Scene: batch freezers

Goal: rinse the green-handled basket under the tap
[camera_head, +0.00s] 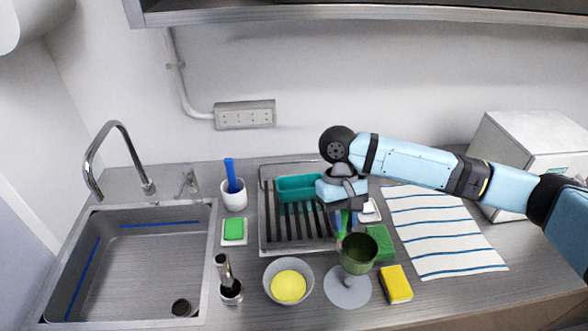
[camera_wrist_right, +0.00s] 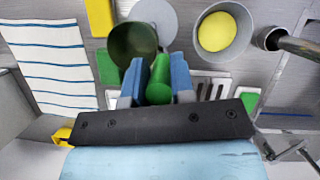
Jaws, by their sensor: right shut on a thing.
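The basket (camera_head: 357,252) is a dark green round cup with a bright green handle (camera_head: 342,224). The curved metal tap (camera_head: 118,130) stands over the empty sink (camera_head: 150,255) at the left. My left gripper is out of view.
Between basket and sink are a grey bowl (camera_head: 268,275) with a yellow thing inside, a dark holder (camera_head: 231,293) with a metal-handled tool, and a white cup (camera_head: 234,199). A dish rack (camera_head: 262,225) stands behind. A yellow sponge (camera_head: 396,284) and striped cloth (camera_head: 435,225) lie to the right.

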